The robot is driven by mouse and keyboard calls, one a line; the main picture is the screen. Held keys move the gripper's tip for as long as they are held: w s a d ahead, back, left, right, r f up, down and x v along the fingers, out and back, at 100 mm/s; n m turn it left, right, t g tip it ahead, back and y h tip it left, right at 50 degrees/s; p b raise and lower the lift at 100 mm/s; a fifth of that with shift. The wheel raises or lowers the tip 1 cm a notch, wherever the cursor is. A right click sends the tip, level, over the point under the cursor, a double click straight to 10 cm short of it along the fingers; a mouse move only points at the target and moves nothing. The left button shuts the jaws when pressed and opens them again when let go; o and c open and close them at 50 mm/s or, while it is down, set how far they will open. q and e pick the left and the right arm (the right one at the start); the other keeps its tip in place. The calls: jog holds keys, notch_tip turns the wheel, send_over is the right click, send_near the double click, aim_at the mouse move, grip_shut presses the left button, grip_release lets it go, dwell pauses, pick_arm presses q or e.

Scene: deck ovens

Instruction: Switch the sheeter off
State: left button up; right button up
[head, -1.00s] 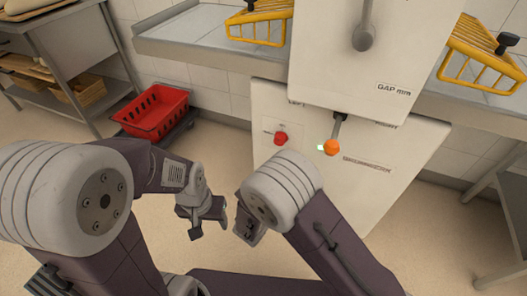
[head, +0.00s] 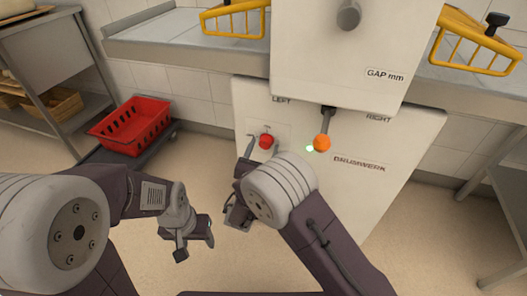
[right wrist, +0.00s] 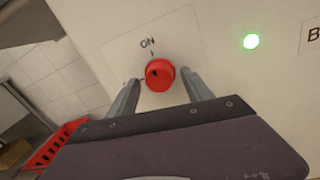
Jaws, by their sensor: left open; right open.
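The sheeter (head: 375,205) is a white machine in the middle of the head view. Its red knob (head: 266,142) sits low on the front and shows in the right wrist view (right wrist: 160,75) under the word ON. A green lamp (right wrist: 251,41) is lit to the right of the knob. My right gripper (right wrist: 161,79) is open, with one finger on each side of the knob; I cannot tell whether they touch it. In the head view my right arm hides part of this gripper. My left gripper (head: 187,246) is open and empty, low above the floor, away from the sheeter.
A lever with an orange ball (head: 322,143) sticks out right of the knob. Yellow wire guards (head: 478,42) stand over the side tables. A red crate (head: 130,125) rests on a low dolly at left, near a metal rack (head: 75,65). Floor between is clear.

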jog(key=shift+c, duration=0.3)
grip_shut()
jog(key=shift+r+n+p, duration=0.2)
jog(key=shift+n+p, duration=0.3)
jog(key=shift+p, duration=0.25)
jog(key=n+p, duration=0.7)
jog(key=p, duration=0.2)
jog(key=shift+r+g, duration=0.15)
jog(key=shift+g, duration=0.15)
jog(key=n+p, duration=0.3)
jog(key=n, duration=0.1)
jog(key=shift+n, duration=0.3)
jog(key=shift+n+h+p, duration=0.3)
jog(key=shift+n+p, duration=0.55)
jog(key=shift+n, duration=0.25)
jog(key=shift+n+p, duration=0.55)
jog(key=shift+n, duration=0.65)
jog(key=shift+f, duration=0.2)
